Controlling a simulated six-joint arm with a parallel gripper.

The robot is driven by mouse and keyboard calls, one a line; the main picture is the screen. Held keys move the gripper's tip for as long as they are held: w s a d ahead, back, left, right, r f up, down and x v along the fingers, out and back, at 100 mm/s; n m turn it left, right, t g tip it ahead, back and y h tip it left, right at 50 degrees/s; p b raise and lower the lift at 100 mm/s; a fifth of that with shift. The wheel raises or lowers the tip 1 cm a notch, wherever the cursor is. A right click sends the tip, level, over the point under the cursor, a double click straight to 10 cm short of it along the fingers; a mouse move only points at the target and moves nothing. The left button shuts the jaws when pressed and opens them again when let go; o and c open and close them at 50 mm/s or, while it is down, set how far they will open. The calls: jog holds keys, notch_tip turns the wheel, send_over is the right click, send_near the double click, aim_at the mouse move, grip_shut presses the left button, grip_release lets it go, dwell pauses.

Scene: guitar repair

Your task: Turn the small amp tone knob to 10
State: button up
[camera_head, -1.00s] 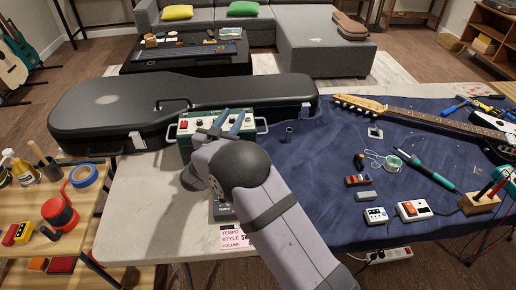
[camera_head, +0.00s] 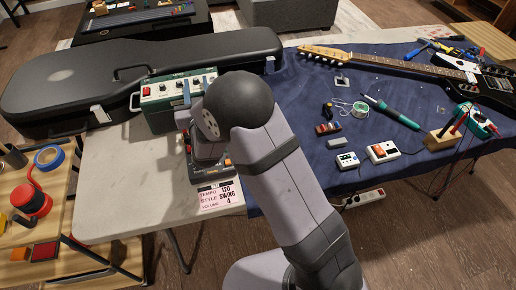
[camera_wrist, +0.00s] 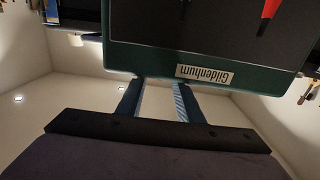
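The small green amp (camera_head: 152,119) stands at the back of the white table, in front of the guitar case. Its top panel carries a red switch (camera_head: 147,91) and several knobs; the right part is partly hidden by my arm, and I cannot read the tone knob's setting. In the head view the fingers are mostly hidden.
A black guitar case (camera_head: 70,85) lies close behind the amp. A black device with knobs (camera_head: 208,172) and a pink tempo card (camera_head: 217,195) lie in front. A blue cloth (camera_head: 300,150) with tools, pedals and a guitar (camera_head: 440,68) fills the right side.

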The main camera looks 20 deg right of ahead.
jog(key=s+d+g+p, duration=0.3)
jog(key=s+g+p, duration=0.1)
jog(key=s, duration=0.5)
jog(key=s+d+r+g+p, duration=0.1)
jog(key=s+d+g+p, duration=0.3)
jog(key=s, duration=0.6)
jog(key=s+d+r+g+y+p, duration=0.1)
jog(key=s+d+g+p, duration=0.3)
jog(key=s+g, duration=0.3)
jog(key=s+p, duration=0.1)
jog(key=s, duration=0.1)
jog(key=shift+s+n, duration=0.35)
jog(key=shift+n, duration=0.05)
jog(key=n+g+y+p, duration=0.1)
jog(key=n+y+p, duration=0.4)
jog(key=n, duration=0.8)
send_near(196, 79)
jog(key=a+h, duration=0.1)
jog(key=shift+p+x, duration=2.05)
jog(key=shift+x, duration=1.5)
